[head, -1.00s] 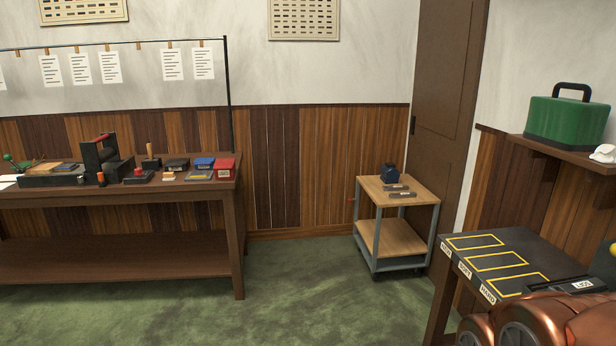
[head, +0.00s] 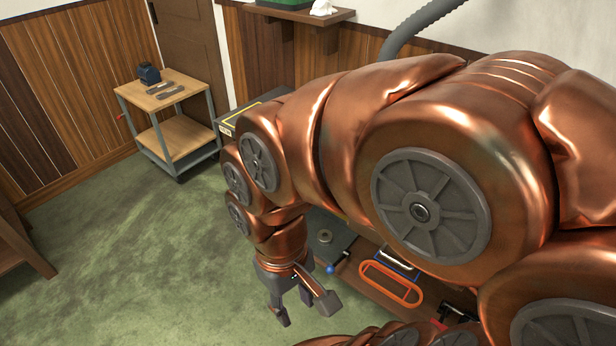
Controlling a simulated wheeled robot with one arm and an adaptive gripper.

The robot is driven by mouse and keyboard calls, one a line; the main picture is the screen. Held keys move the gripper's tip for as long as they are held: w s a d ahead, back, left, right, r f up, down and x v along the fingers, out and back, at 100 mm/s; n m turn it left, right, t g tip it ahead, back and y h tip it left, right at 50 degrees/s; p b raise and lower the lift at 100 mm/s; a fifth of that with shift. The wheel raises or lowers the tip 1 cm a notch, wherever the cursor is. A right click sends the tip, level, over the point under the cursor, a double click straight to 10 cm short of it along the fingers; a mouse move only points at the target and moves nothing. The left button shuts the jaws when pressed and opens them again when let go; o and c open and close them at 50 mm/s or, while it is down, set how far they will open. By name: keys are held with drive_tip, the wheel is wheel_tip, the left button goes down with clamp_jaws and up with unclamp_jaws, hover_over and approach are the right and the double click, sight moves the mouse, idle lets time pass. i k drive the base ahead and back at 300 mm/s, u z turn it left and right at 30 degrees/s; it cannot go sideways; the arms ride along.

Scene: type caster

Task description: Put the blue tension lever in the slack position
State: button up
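A small blue ball knob (head: 330,269), which looks like the end of the tension lever, shows at the edge of a dark grey plate. Its arm is mostly hidden, so I cannot tell the lever's position. My gripper (head: 306,308) hangs pointing down, just left of and in front of the knob in the picture. Its fingers are spread and nothing is between them. I see no contact with the knob.
The dark plate (head: 322,228) carries a round grey disc. An orange oval frame (head: 391,284) lies on the brown bench to the right. My copper arm hides much of the bench. A wooden-topped cart (head: 165,88) stands at the back left. Green floor (head: 150,250) is open.

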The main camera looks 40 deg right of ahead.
sight(330, 270)
drive_tip(key=z, duration=0.3)
drive_tip(key=k, duration=0.3)
drive_tip(key=z, duration=0.85)
